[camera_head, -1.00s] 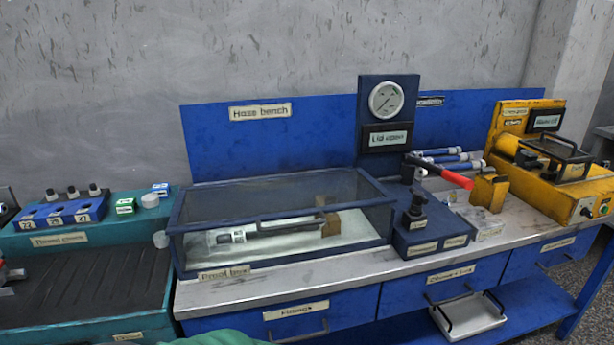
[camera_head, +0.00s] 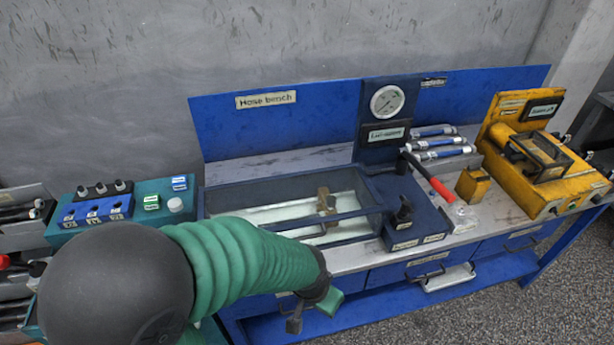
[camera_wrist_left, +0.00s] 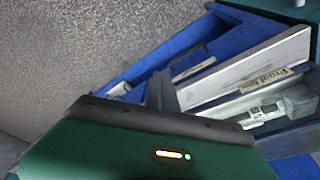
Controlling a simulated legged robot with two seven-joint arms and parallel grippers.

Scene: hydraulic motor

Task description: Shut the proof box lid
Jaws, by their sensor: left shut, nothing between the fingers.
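The proof box (camera_head: 232,194), a long blue-framed case, sits on the left of the bench top. A hose piece with a tan block (camera_head: 327,202) lies inside it over a pale floor. I cannot tell how its lid stands. My left arm crosses in front of the box and hides its front left part. My left gripper (camera_head: 312,308) is shut and empty, low in front of the bench by the drawer fronts. In the left wrist view the gripper (camera_wrist_left: 160,92) points toward the drawer front, with the box's label (camera_wrist_left: 268,80) to the right. My right gripper is not in view.
A gauge panel (camera_head: 387,112) stands behind the box. A blue block with a black knob (camera_head: 404,212), a red-handled hammer (camera_head: 432,180) and a yellow machine (camera_head: 545,175) are to the right. A teal thread-gauge stand (camera_head: 150,200) is at left.

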